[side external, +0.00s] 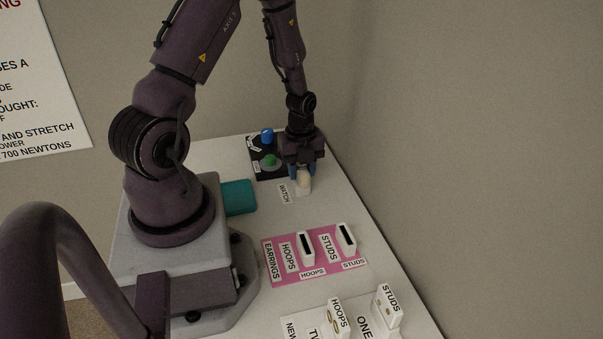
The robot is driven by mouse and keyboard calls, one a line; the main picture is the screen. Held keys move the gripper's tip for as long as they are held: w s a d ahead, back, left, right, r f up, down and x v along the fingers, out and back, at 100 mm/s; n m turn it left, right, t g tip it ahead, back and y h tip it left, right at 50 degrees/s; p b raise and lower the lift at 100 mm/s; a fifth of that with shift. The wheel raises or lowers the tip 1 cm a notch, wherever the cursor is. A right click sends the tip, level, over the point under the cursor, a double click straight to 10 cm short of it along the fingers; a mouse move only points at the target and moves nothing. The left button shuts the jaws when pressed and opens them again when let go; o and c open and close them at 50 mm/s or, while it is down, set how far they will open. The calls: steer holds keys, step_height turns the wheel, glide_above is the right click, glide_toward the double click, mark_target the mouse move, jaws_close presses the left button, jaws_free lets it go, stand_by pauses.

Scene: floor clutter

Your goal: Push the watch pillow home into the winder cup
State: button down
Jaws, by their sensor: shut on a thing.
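My gripper (303,174) points down near the back right of the table, with its blue fingertips on either side of a small cream rounded piece, which looks like the watch pillow (304,181). The gripper is shut on it. A paler white part shows just below the pillow, beside the "WATCH" label (285,194). I cannot tell whether this is the table-side holder or part of the pillow. I cannot clearly make out the winder cup. A black panel (257,168) behind and left of the gripper carries a blue knob (267,136) and a green round piece (270,160).
A teal block (239,197) lies left of the "WATCH" label. A pink earring mat (280,272) with two slotted white blocks lies nearer the camera. White labelled pieces (388,305) stand at the front. A wall runs along the right table edge.

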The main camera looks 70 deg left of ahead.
steer(key=shift+r, duration=0.7)
stand_by(0.4)
steer(key=shift+r, duration=1.85)
steer(key=shift+s, duration=0.1)
steer(key=w+a+r+n, duration=0.1)
steer(key=a+r+n, duration=0.2)
steer(key=a, duration=0.6)
steer(key=w+a+r+n, duration=0.1)
steer(key=a+r+n, duration=0.2)
steer(key=a, duration=0.6)
steer(key=shift+w+r, duration=0.35)
steer(key=shift+r, duration=0.15)
